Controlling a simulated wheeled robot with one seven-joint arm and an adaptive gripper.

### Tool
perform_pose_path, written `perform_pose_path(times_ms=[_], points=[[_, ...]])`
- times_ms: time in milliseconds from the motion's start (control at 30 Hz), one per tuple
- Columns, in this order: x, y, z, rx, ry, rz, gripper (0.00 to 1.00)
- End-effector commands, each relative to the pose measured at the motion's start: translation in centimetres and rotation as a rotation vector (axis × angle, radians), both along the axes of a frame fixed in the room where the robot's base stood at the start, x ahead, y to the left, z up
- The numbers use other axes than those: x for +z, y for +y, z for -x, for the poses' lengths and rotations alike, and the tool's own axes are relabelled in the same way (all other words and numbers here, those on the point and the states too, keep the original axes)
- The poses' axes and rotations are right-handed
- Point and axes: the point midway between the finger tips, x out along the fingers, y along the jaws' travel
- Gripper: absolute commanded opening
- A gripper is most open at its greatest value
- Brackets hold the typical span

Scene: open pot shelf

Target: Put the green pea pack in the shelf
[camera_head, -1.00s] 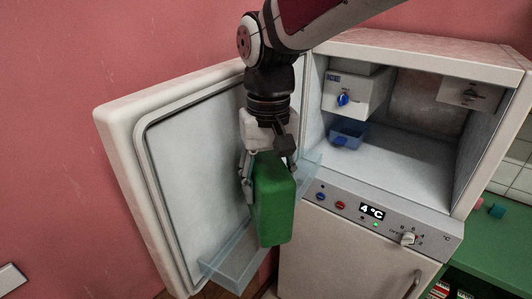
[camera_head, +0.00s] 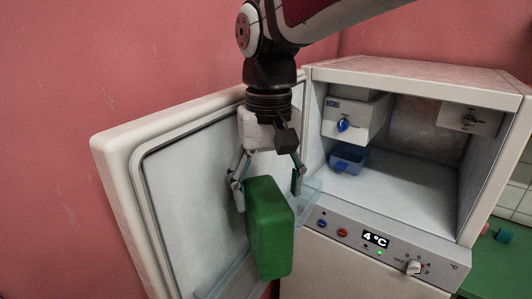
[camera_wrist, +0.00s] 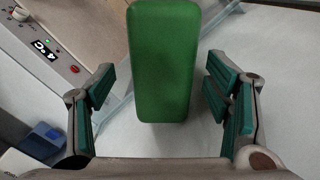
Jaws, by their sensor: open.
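The green pea pack (camera_head: 268,230) is a plain green block standing roughly upright at the clear door shelf (camera_head: 238,276) on the inside of the open fridge door. Its lower end overlaps the shelf in the head view; whether it rests on the shelf floor is hidden. My gripper (camera_head: 268,187) is open just above the pack, one finger on each side of its top. In the wrist view the pack (camera_wrist: 163,60) lies between the spread fingers (camera_wrist: 160,95), with a visible gap on both sides.
The open door (camera_head: 112,150) stands to the left. The fridge compartment (camera_head: 400,190) holds an ice box (camera_head: 350,118) and a blue tray (camera_head: 347,160). A control panel (camera_head: 350,235) reads 4 °C. A green counter (camera_head: 495,265) is at the right.

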Motion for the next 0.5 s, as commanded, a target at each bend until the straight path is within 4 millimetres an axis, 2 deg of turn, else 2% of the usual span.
perform_pose_path(times_ms=[100, 233, 400, 500], points=[[2.6, 0.1, -0.2, 0.001, -0.005, -0.001, 0.71], [4.9, 0.0, -0.2, 0.001, -0.004, -0.001, 0.71], [6.8, 0.0, -0.1, 0.001, -0.002, -0.001, 0.71], [7.3, -0.3, 0.1, -0.003, -0.005, 0.001, 0.71]])
